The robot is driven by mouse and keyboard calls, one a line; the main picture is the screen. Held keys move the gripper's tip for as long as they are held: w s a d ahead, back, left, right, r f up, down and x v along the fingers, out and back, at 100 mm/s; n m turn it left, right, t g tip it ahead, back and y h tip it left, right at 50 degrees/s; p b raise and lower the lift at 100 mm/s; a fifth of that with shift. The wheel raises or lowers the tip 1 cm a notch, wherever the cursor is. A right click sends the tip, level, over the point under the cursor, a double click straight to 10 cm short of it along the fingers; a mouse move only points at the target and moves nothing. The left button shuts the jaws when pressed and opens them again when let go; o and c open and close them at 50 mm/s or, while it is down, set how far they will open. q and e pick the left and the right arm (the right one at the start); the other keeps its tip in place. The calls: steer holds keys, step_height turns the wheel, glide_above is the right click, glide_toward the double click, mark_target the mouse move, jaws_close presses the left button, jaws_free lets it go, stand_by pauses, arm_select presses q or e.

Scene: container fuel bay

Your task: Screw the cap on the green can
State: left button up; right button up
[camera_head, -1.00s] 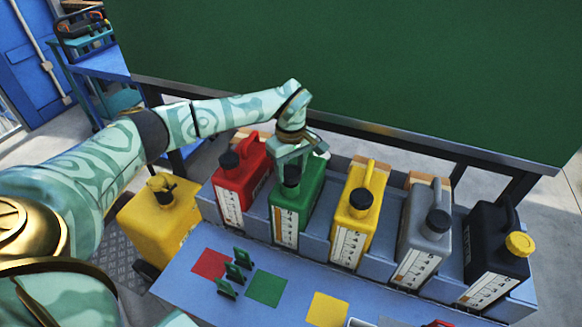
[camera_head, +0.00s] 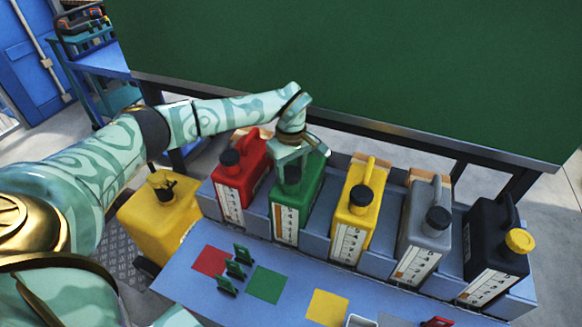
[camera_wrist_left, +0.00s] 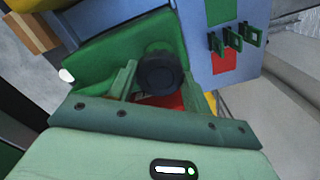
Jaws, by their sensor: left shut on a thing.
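The green can (camera_head: 312,195) stands upright in the rack, second from the left, with a white label strip on its front. Its black cap (camera_wrist_left: 160,73) sits at the can's mouth, and whether it is seated fully on the thread cannot be told. My left gripper (camera_head: 290,172) reaches down over it from above and is shut on the cap; in the left wrist view its two fingers (camera_wrist_left: 165,88) are on either side of the cap. In the head view the hand partly covers the cap. My right gripper is out of view.
A red can (camera_head: 240,180) stands close on the left, a yellow can (camera_head: 352,215) on the right, then grey (camera_head: 418,235) and black (camera_head: 490,255) cans. Small green brackets (camera_head: 235,262) and coloured squares lie on the blue bench (camera_head: 190,290) in front. A green wall rises behind.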

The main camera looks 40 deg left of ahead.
arm_select(q)
steer(key=shift+r+m+p, duration=0.25)
steer(key=shift+m+p, duration=0.1)
steer(key=shift+m, duration=0.65)
steer(key=m, duration=0.2)
steer(key=shift+m+p, duration=0.3)
steer(key=m, duration=0.4)
steer(key=shift+f, duration=0.1)
steer(key=shift+f+m, duration=0.15)
steer(key=shift+m, duration=0.65)
steer(key=o, duration=1)
steer(key=shift+p, duration=0.35)
